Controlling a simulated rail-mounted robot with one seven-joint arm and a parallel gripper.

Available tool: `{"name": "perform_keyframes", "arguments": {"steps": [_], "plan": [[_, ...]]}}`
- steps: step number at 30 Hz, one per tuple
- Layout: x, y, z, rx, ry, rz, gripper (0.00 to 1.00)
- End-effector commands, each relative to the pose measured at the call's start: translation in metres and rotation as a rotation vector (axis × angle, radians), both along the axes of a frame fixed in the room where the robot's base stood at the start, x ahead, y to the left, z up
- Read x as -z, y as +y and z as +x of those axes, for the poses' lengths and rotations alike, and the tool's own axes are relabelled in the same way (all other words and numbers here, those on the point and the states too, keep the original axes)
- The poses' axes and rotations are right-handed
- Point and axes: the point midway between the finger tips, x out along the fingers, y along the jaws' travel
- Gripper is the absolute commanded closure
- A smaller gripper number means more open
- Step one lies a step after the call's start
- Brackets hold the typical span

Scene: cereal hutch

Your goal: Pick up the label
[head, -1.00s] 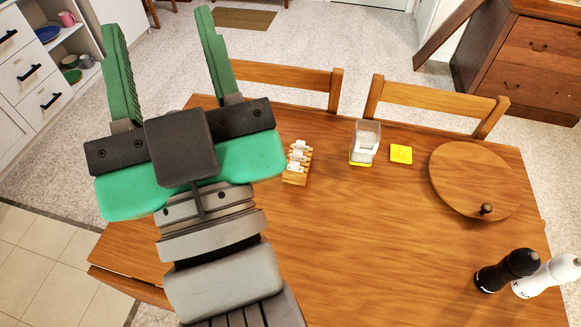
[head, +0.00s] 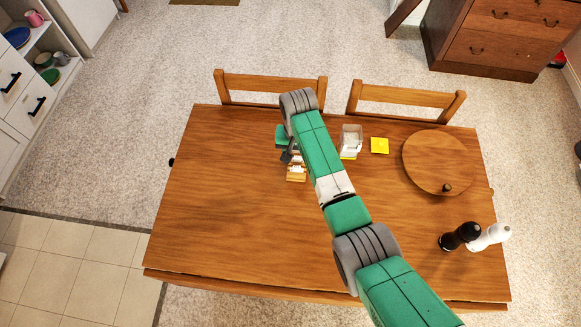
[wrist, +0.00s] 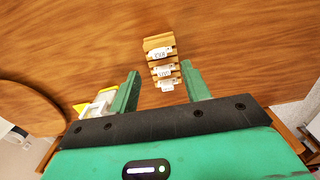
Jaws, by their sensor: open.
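Small white labels stand in a stepped wooden rack (head: 297,178) at the back middle of the table. In the wrist view three labels show in a row on the rack (wrist: 158,41): one farthest (wrist: 160,52), one in the middle (wrist: 163,71) and one nearest (wrist: 167,86). Their printing is too small to read surely. My gripper (wrist: 160,74) is open and empty, with its fingers on either side of the nearer labels in that view. Its height above them is unclear. In the head view my gripper (head: 284,148) is beside the rack, partly hidden by my arm.
A clear container (head: 351,138) with a yellow base stands right of the rack, close to one finger in the wrist view. The table's left side is clear.

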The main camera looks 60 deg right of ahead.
Motion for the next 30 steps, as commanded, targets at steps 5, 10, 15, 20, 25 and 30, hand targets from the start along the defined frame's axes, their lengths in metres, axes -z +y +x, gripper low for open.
{"name": "perform_keyframes", "arguments": {"steps": [5,10,15,20,25,30], "plan": [[0.014,-0.001,0.0,0.0,-0.001,-0.001,0.53],[0.046,-0.003,-0.002,0.001,0.0,0.0,0.53],[0.062,-0.003,-0.001,-0.001,-0.002,-0.003,0.53],[0.062,-0.003,-0.001,-0.001,-0.003,-0.002,0.53],[0.062,-0.003,-0.001,-0.001,-0.003,-0.002,0.76],[0.062,-0.003,-0.001,-0.001,-0.003,-0.002,1.0]]}}
